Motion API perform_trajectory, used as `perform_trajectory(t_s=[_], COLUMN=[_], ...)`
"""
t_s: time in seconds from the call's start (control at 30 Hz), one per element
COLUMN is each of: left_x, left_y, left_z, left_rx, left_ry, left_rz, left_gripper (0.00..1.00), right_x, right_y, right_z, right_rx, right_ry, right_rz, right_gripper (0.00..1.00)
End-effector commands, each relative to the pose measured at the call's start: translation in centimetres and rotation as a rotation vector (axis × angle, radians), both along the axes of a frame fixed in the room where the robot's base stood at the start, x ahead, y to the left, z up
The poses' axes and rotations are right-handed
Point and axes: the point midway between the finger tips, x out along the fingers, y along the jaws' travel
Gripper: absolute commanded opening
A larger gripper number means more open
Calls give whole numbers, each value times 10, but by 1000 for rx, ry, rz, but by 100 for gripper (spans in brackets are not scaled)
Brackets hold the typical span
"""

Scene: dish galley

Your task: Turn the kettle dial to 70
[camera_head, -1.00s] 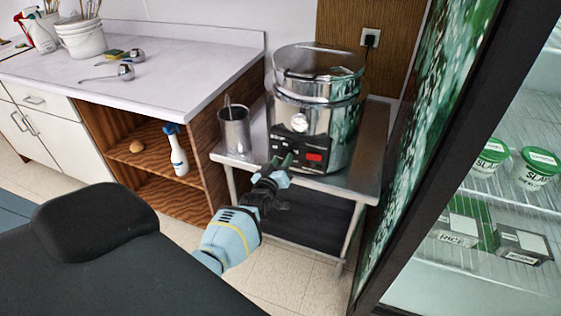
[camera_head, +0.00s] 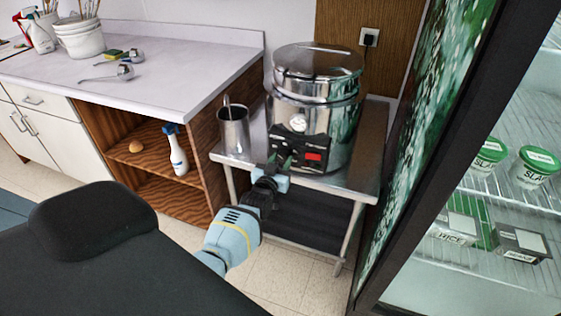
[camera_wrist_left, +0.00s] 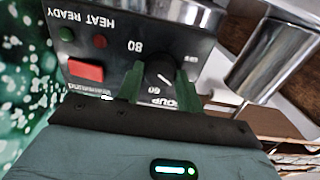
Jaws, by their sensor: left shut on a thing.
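The kettle (camera_head: 312,112) is a shiny steel pot with a lid, standing on a steel stand. Its black control panel (camera_head: 300,153) faces me, with a red rectangle on it. My left gripper (camera_head: 279,162) is at the panel's left part. In the left wrist view the panel appears upside down, and the left gripper (camera_wrist_left: 159,82) is shut on the black dial (camera_wrist_left: 157,72), one green finger on each side. A short white mark shows on the dial. Printed 80 and 60 show around it; the fingers hide part of the scale. My right gripper is not in view.
A steel cup (camera_head: 234,130) with a utensil stands on the stand (camera_head: 368,165) left of the kettle. A counter (camera_head: 165,75) with ladles and buckets is at the left. A glass-door fridge (camera_head: 400,150) stands close on the right.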

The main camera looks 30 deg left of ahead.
Motion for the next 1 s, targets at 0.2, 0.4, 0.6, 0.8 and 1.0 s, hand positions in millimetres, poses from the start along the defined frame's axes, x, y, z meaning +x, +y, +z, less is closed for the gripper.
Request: perform_trajectory(t_s=[0.2,0.4,0.6,0.8,1.0], left_x=[0,0,0,-3,-24], left_y=[0,0,0,-1,-6], left_z=[0,0,0,0,2], left_rx=[0,-1,-1,-1,-1], left_ry=[0,0,0,0,-2], left_rz=[0,0,0,0,-1], left_gripper=[14,53,58,58,58], right_x=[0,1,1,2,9], right_y=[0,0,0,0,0], right_z=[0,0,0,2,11], right_rx=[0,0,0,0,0], right_ry=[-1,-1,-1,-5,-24], right_rz=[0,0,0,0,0], right_gripper=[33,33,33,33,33])
